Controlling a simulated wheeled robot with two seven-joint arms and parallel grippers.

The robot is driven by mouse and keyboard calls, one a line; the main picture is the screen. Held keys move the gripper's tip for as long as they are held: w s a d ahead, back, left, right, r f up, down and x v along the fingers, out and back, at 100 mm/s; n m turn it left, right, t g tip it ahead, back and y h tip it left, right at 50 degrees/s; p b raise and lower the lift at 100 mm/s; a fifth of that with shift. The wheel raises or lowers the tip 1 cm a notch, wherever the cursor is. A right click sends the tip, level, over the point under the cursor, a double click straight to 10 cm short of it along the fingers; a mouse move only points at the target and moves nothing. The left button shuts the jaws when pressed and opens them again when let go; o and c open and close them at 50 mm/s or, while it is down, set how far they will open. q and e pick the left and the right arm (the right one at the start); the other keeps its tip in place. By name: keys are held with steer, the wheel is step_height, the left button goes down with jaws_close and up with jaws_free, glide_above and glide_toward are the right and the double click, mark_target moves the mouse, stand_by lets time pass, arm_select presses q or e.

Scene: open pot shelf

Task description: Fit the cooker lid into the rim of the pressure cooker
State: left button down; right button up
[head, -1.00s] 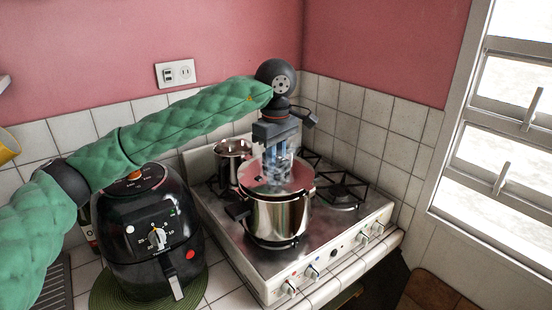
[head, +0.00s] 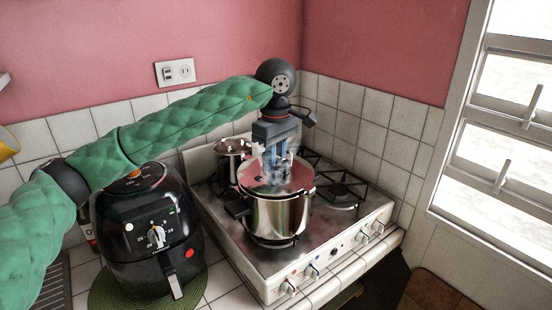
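The pressure cooker (head: 278,218) is a shiny steel pot on the stove, with a dark handle sticking out to the left. The cooker lid (head: 258,172) is a shiny disc that reflects the pink wall. It lies across the top of the pot and looks nearly level; I cannot tell whether its edge sits inside the rim. My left gripper (head: 276,160) points straight down over the middle of the lid. Steam blurs its fingertips and the lid's centre, so I cannot tell whether the fingers hold anything. My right gripper is not in view.
The white stove (head: 330,262) has black burner grates and front knobs. A smaller steel pot (head: 231,150) stands behind the cooker on the left. A black air fryer (head: 150,235) stands on a green round mat (head: 107,292) below my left arm. The right-hand burner (head: 342,194) is free.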

arm_select(q)
steer(key=shift+s+f+b, duration=0.2)
steer(key=shift+f+b, duration=0.15)
steer(key=shift+f, duration=0.25)
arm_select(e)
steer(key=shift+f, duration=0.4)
arm_select(q)
steer(key=c, duration=1.2)
jaws_free()
steer(key=shift+d, duration=0.1)
steer(key=shift+s+r, duration=0.1)
steer(key=shift+r, duration=0.7)
step_height(320, 180, up, 7)
steer(key=shift+r+p, duration=0.15)
steer(key=shift+p, duration=0.4)
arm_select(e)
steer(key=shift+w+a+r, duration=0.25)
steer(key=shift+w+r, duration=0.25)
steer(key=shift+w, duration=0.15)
arm_select(q)
steer(key=shift+r, duration=0.15)
